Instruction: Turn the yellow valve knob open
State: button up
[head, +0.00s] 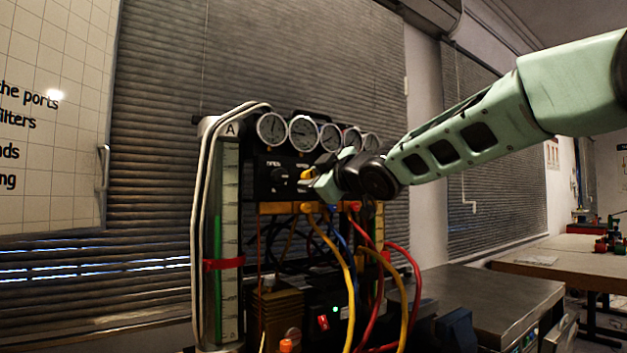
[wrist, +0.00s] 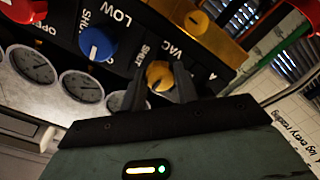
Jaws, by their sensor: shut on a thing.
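The yellow valve knob (wrist: 158,75) is on the black panel of the gauge rig, beside lettering that reads SHUT and VAC. My gripper (wrist: 171,84) is at the knob, with one finger on each side, and is shut on it. In the head view my gripper (head: 318,184) reaches the panel from the right, and a bit of the yellow knob (head: 307,174) shows by its tip. The wrist view is tilted, and the fingers hide part of the knob, so its pointer direction is hard to tell.
A blue knob (wrist: 97,44) and a red knob (wrist: 22,10) sit on the same panel. A row of round gauges (head: 303,133) stands above. Yellow, red and blue hoses (head: 346,270) hang below. A metal bench (head: 480,297) is at right.

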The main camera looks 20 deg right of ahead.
jog(key=o, duration=1)
jog(key=shift+c, duration=0.2)
jog(key=p+v, duration=0.9)
jog(key=v, duration=0.6)
jog(key=shift+s+r+p, duration=0.15)
jog(key=shift+s+p, duration=0.05)
jog(key=shift+p, duration=0.2)
jog(key=p+v, duration=0.2)
jog(key=p, duration=0.3)
